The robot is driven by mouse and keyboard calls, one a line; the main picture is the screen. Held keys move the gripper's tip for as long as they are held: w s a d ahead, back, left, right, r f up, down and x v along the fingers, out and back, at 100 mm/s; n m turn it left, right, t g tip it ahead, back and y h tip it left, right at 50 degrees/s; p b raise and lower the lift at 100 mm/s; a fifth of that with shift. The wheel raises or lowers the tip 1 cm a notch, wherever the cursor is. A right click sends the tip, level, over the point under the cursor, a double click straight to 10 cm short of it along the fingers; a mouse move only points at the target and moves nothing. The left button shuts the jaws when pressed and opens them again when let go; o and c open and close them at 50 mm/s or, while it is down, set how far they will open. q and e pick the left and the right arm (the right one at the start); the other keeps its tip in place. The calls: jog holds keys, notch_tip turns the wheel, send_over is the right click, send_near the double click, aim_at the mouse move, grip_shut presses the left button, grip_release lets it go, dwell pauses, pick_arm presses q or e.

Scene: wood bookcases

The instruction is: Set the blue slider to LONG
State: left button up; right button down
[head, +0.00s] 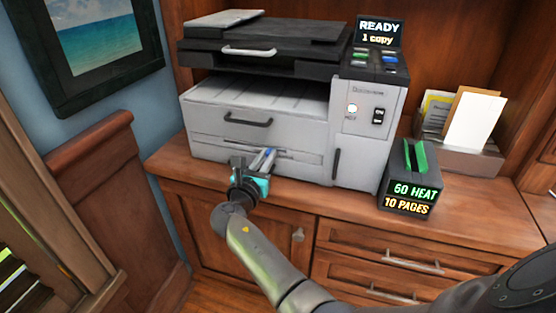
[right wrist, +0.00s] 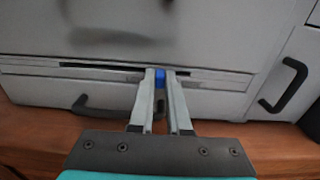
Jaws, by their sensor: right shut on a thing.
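The blue slider (right wrist: 160,73) is a small blue knob at a dark horizontal slot in the printer's lower front. In the right wrist view it sits between the fingertips of my right gripper (right wrist: 160,76), which is shut on it. In the head view my right gripper (head: 268,155) reaches to the lower front of the grey printer (head: 210,115), and the knob is mostly hidden by the fingers. I cannot read any LONG marking by the slot. My left gripper is not in view.
The printer stands on a wooden cabinet (head: 170,160). Its display (head: 380,31) reads READY, 1 copy. To its right are a dark box (head: 408,195) reading 60 HEAT, 10 PAGES and a paper holder (head: 465,155). Dark handles (head: 248,119) stick out from the printer's front.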

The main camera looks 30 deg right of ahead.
jog(key=shift+w+a, duration=0.6)
jog(key=shift+w, duration=0.05)
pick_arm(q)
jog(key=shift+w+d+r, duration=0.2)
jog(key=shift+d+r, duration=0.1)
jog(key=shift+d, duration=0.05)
pick_arm(e)
jog(key=c, duration=0.9)
grip_release()
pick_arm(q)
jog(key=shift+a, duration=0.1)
pick_arm(e)
jog(key=shift+d, duration=0.1)
